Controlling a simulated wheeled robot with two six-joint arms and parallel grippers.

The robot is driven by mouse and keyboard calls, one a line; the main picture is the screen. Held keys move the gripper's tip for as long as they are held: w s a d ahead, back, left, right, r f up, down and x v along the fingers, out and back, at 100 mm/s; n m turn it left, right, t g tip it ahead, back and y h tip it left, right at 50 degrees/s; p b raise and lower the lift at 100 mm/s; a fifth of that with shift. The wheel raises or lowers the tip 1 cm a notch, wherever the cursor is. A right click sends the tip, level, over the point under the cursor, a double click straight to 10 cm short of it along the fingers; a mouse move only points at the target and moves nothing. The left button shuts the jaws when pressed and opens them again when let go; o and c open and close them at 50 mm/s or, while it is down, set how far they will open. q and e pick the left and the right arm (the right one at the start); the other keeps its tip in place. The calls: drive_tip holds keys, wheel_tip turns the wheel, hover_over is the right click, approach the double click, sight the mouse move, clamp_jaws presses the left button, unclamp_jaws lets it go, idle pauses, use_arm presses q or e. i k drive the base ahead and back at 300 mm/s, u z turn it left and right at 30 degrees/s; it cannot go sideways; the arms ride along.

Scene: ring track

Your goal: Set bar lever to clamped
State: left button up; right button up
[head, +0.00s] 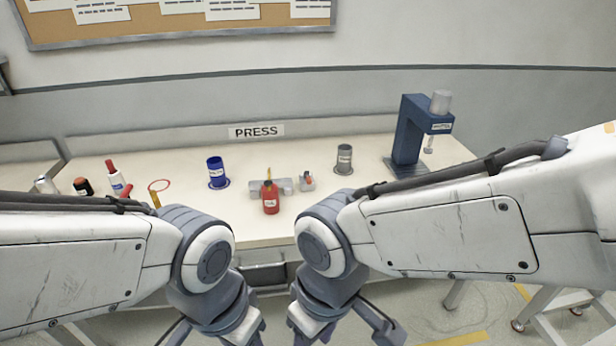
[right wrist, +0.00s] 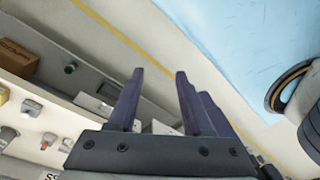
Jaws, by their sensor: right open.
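A low grey fixture (head: 284,186) stands mid-bench, partly hidden behind a red bottle (head: 270,199) with a pale label. A small grey block with an orange-red top (head: 307,181) sits at its right. I cannot tell which part is the bar lever or how it is set. My left gripper (head: 215,338) and right gripper (head: 345,338) are low in front of the bench, away from these things, their tips cut off by the frame edge. The fingers look spread. In the right wrist view the right gripper (right wrist: 159,74) is open and empty.
A blue cup (head: 217,172), a grey cup (head: 344,158) and a blue press (head: 408,137) stand on the bench (head: 400,200). The bench's front right is clear.

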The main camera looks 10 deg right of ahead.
sight(306, 173)
drive_tip(key=u, duration=0.2)
drive_tip(key=i, duration=1.3)
drive_tip(key=z, duration=0.25)
